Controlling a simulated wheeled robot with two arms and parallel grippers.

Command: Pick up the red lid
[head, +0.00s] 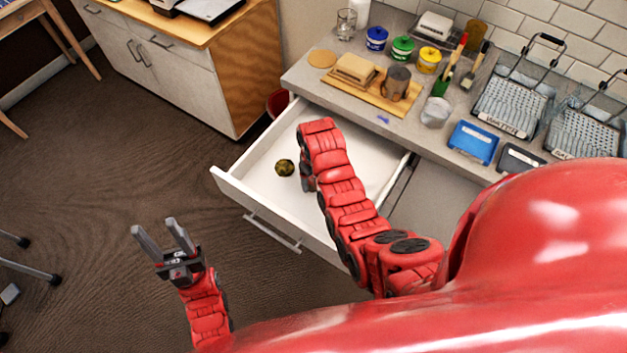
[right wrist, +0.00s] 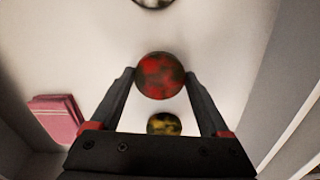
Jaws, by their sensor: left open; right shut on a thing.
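The red lid (right wrist: 160,75), round with dark blotches, sits between the fingertips of my right gripper (right wrist: 160,80) in the right wrist view. The fingers are shut on its sides. In the head view my right arm reaches down into the open white drawer (head: 255,190) and hides the lid; only a little of the gripper shows. A round yellow and dark lid (right wrist: 163,124) lies in the drawer in the right wrist view. A dark olive round thing (head: 285,168) lies in the drawer in the head view. My left gripper (head: 157,229) is open and empty over the floor.
In the drawer, the right wrist view shows a folded pink cloth (right wrist: 58,118) and part of a dark round thing (right wrist: 152,3). The counter (head: 305,76) above holds blue, green and yellow tins, a wooden board, brushes and paint trays.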

